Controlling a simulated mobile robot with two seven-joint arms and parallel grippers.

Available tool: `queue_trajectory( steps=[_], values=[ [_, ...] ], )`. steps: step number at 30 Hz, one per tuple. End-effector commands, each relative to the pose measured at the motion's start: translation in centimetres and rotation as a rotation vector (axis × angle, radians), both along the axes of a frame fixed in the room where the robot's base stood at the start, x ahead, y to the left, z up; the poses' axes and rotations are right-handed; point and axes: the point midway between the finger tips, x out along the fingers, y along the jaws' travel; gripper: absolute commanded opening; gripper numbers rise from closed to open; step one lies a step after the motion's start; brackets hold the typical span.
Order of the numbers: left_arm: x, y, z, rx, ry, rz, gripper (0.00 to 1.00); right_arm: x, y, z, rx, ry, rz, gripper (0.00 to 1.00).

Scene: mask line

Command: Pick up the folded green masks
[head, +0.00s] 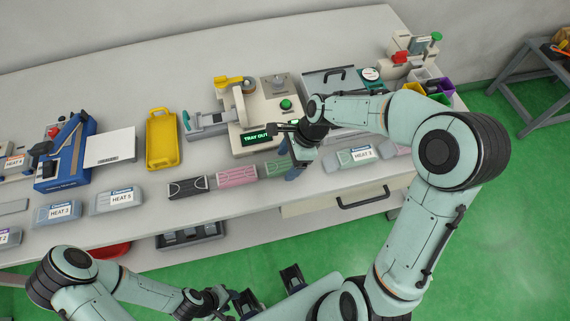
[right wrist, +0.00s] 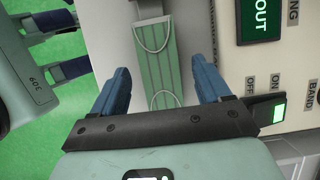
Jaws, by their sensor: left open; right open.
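The folded green masks (head: 275,168) lie as a flat strip near the table's front edge in the head view, partly hidden by my right gripper (head: 294,158). In the right wrist view the green masks (right wrist: 155,62) show pale ear loops and lie between the two blue fingers of the right gripper (right wrist: 160,82). The fingers are apart, one on each side; I see no contact with the masks. My left gripper (head: 268,289) is open and empty, low in front of the table.
Pink masks (head: 237,176) and dark masks (head: 188,187) lie left of the green ones. A grey case labelled HEAT 3 (head: 341,159) is to the right. A machine with a TRAY OUT display (head: 242,122) stands behind. A yellow tray (head: 162,158) is further left.

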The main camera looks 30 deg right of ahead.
Motion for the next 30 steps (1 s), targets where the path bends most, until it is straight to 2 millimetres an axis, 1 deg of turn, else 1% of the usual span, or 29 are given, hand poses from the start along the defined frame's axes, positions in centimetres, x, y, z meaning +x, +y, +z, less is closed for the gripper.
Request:
queue_trajectory(
  steps=[3,5,6,8,9,17,22,26,29,30],
  values=[
    [0.0,0.0,0.0,0.0,0.0,0.0,0.43,0.0,0.0,0.0,0.0,0.0,0.0,0.77],
    [0.0,0.0,0.0,0.0,0.0,0.0,0.43,0.0,0.0,0.0,0.0,0.0,0.0,0.57],
    [0.0,0.0,0.0,0.0,0.0,0.0,0.43,0.0,0.0,0.0,0.0,0.0,0.0,0.44],
    [0.0,0.0,0.0,0.0,0.0,0.0,0.43,0.0,0.0,0.1,0.0,0.0,0.0,0.24],
    [0.0,0.0,0.0,0.0,0.0,0.0,0.43,0.0,0.0,0.1,0.0,0.0,0.0,0.17],
    [0.0,0.0,0.0,0.0,0.0,0.0,0.43,0.0,0.0,0.1,0.0,0.0,0.0,0.17],
    [0.1,0.0,0.2,0.0,-0.001,0.0,0.43,0.0,0.0,0.8,0.0,-0.001,0.0,0.17],
    [0.2,0.0,0.4,0.0,-0.002,0.0,0.43,0.1,0.0,2.5,-0.001,-0.004,0.0,0.17],
    [0.4,0.0,0.8,0.0,-0.004,0.0,0.43,0.2,0.0,4.6,-0.001,-0.007,0.0,0.17],
    [0.5,0.0,1.0,0.0,-0.006,0.0,0.43,0.1,0.0,5.7,-0.001,-0.008,0.0,0.17]
  ],
)
